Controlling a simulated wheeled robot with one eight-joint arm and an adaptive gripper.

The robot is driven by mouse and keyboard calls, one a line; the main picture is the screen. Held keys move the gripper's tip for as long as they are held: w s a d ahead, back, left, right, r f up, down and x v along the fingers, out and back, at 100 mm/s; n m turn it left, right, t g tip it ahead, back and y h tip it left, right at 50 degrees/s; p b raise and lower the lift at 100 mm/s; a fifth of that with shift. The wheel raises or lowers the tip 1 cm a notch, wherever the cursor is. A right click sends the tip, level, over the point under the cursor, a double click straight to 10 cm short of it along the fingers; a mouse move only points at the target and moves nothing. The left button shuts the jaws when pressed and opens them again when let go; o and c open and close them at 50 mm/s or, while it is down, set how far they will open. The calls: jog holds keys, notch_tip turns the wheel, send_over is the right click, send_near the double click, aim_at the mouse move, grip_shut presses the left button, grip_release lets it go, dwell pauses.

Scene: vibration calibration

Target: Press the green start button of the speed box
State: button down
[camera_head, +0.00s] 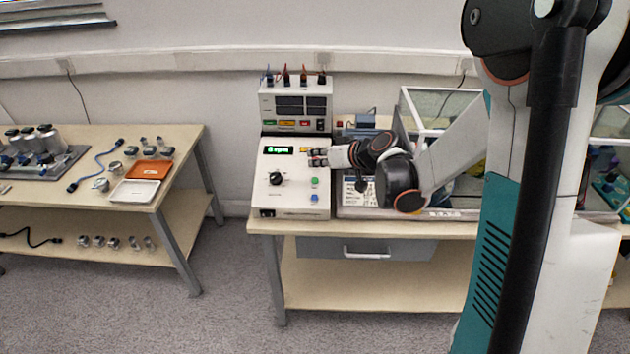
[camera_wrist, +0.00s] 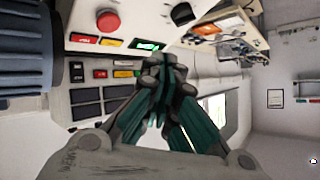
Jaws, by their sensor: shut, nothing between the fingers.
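The speed box (camera_head: 268,200) is a pale sloped console on the right bench. It has a lit green display (camera_head: 279,150), a black knob (camera_head: 275,178), a green button (camera_head: 315,182) and a blue button (camera_head: 314,198) below it. My gripper (camera_head: 316,157) is shut and empty over the upper right of the panel, above the green button in the picture and apart from it. In the wrist view my closed fingertips (camera_wrist: 166,72) are in front of the panel, near the green display (camera_wrist: 147,45). I cannot make out the green button in that view.
An instrument with dark displays (camera_head: 304,104) and plugged leads stands behind the speed box. A red mushroom button (camera_wrist: 107,20) shows in the wrist view. A clear-walled case (camera_head: 425,100) stands right of the box. The left table (camera_head: 110,215) holds trays and small parts.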

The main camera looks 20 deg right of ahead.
aim_at(317, 183)
jog(key=shift+w+d+f+b, duration=0.2)
jog(key=shift+w+f+b, duration=0.4)
jog(key=shift+f+b, duration=0.55)
jog(key=shift+w+d+f+b, duration=0.15)
jog(key=shift+w+f+b, duration=0.5)
jog(key=shift+f, duration=0.85)
jog(key=shift+w+d+f+b, duration=0.2)
jog(key=shift+w+f+b, duration=0.35)
jog(key=shift+f+b, duration=0.6)
jog(key=shift+f, duration=0.25)
jog(key=shift+w+d+f, duration=0.1)
jog(key=shift+w+f, duration=0.05)
jog(key=shift+f, duration=0.1)
jog(key=shift+w+f+b, duration=0.15)
jog(key=shift+f+b, duration=0.25)
jog(key=shift+b, duration=0.15)
jog(key=shift+r, duration=0.15)
jog(key=shift+s+r+p, duration=0.35)
jog(key=shift+r+p, duration=0.1)
jog(key=shift+r, duration=0.15)
jog(key=shift+r, duration=0.1)
jog(key=shift+s+a+r+p, duration=0.15)
jog(key=shift+s+r+p, duration=0.25)
jog(key=shift+r, duration=0.3)
jog(key=shift+s+a+r+p, duration=0.1)
jog(key=shift+s+r+p, duration=0.15)
jog(key=shift+r+p, duration=0.4)
jog(key=shift+s+a+r+p, duration=0.15)
jog(key=shift+s+r+p, duration=0.2)
jog(key=shift+r, duration=0.45)
